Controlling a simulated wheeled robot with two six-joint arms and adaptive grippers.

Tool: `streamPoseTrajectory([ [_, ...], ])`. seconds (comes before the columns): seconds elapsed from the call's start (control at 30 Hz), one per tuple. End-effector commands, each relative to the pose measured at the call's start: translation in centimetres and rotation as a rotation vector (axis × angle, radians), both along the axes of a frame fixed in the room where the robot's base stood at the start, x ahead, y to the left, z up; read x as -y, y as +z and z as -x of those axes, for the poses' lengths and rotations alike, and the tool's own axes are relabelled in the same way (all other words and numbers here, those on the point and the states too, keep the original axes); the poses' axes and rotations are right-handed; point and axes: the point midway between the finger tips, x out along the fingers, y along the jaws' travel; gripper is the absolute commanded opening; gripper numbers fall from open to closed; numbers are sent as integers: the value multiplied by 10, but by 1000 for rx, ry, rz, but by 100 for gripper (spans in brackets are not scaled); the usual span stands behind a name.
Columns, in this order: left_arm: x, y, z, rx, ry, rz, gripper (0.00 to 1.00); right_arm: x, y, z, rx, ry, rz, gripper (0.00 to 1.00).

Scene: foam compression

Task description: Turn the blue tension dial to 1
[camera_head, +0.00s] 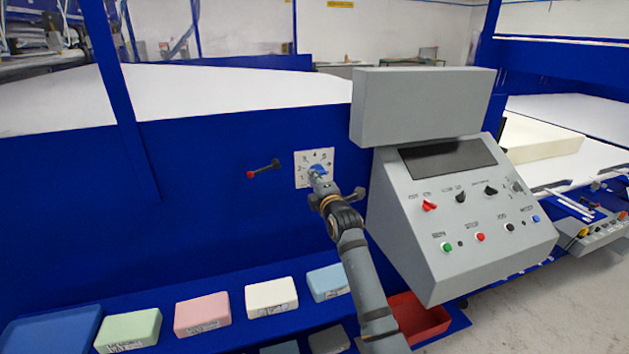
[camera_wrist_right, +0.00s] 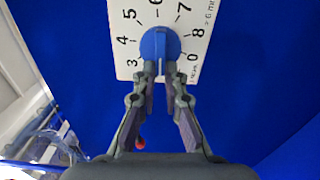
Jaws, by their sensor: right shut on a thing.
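The blue tension dial (camera_head: 318,170) sits on a white numbered plate (camera_head: 302,157) on the blue machine wall. In the right wrist view the dial (camera_wrist_right: 160,43) shows as a round blue knob, with the plate's numbers (camera_wrist_right: 128,14) around it. My right gripper (camera_head: 316,176) reaches up to the dial from below right. In the right wrist view its two fingertips (camera_wrist_right: 160,62) are close together on the dial's grip. Where the dial points is hidden by the fingers. My left gripper does not show.
A black lever with a red knob (camera_head: 251,174) is left of the plate. A grey control console (camera_head: 455,225) stands close on the right of my arm. Coloured foam blocks (camera_head: 202,314) lie on a blue shelf below, with a red bin (camera_head: 418,318) at its right end.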

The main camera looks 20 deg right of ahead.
Motion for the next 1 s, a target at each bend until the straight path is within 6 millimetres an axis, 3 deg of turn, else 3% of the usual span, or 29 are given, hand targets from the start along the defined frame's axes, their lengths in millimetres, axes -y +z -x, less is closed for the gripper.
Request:
streamPoseTrajectory([
  [0.5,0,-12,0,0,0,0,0,2,-10,0,10,1,373,0],
  [1.0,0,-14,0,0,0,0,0,3,-11,0,13,1,471,0],
])
